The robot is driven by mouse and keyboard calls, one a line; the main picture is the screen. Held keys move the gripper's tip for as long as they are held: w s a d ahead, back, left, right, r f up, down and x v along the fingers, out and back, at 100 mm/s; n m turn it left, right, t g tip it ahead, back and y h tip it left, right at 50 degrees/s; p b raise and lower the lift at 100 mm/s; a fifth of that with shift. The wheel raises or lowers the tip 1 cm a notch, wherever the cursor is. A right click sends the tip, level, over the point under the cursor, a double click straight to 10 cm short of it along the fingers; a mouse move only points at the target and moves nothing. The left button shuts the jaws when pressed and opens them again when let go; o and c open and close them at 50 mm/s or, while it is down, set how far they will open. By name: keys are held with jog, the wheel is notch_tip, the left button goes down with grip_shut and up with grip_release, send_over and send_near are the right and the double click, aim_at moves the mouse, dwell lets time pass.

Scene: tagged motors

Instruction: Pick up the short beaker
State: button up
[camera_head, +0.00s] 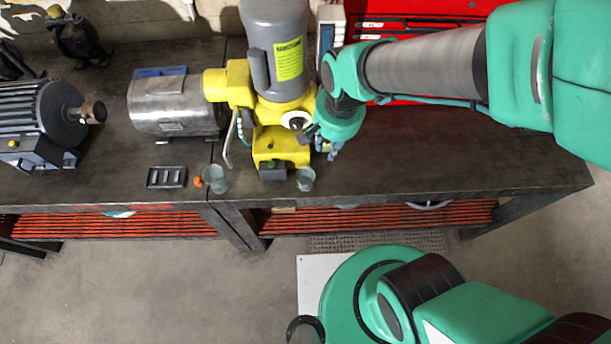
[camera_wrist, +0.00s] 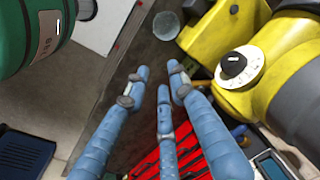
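Two clear beakers stand near the front edge of the workbench in the head view. The smaller one, which looks like the short beaker (camera_head: 305,180), is just right of the yellow machine's base. A larger beaker (camera_head: 215,179) stands farther left. In the wrist view one beaker (camera_wrist: 166,26) shows from above beside the yellow base, beyond my fingertips; it appears to be the short one. My gripper (camera_head: 332,150) is above the bench, behind and right of the short beaker. Its blue fingers (camera_wrist: 159,76) are apart with nothing between them.
The yellow machine (camera_head: 281,147) stands close left of my gripper. An orange item (camera_head: 198,182) and a dark tray (camera_head: 166,177) lie by the larger beaker. A red toolbox (camera_head: 415,30) is at the back. The bench top (camera_head: 460,150) is clear to the right.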

jog(key=shift+m+g, duration=0.3)
jog(key=shift+g, duration=0.2)
jog(key=a+f, duration=0.1)
jog(key=s+f, duration=0.1)
jog(key=f, duration=0.1)
jog(key=a+f, duration=0.1)
jog(key=f, duration=0.1)
jog(key=shift+s+a+p, duration=0.15)
jog(key=shift+a+p, duration=0.2)
jog(key=shift+f, duration=0.15)
jog(key=b, duration=0.1)
send_near(306, 180)
jog(key=shift+s+d+f, duration=0.15)
jog(key=shift+s+d, duration=0.35)
jog(key=shift+s, duration=0.05)
jog(key=shift+s+d+f, duration=0.2)
jog(key=shift+s+d, duration=0.35)
jog(key=shift+w+f+b, duration=0.15)
jog(key=shift+f+b, duration=0.35)
jog(key=shift+f, duration=2.1)
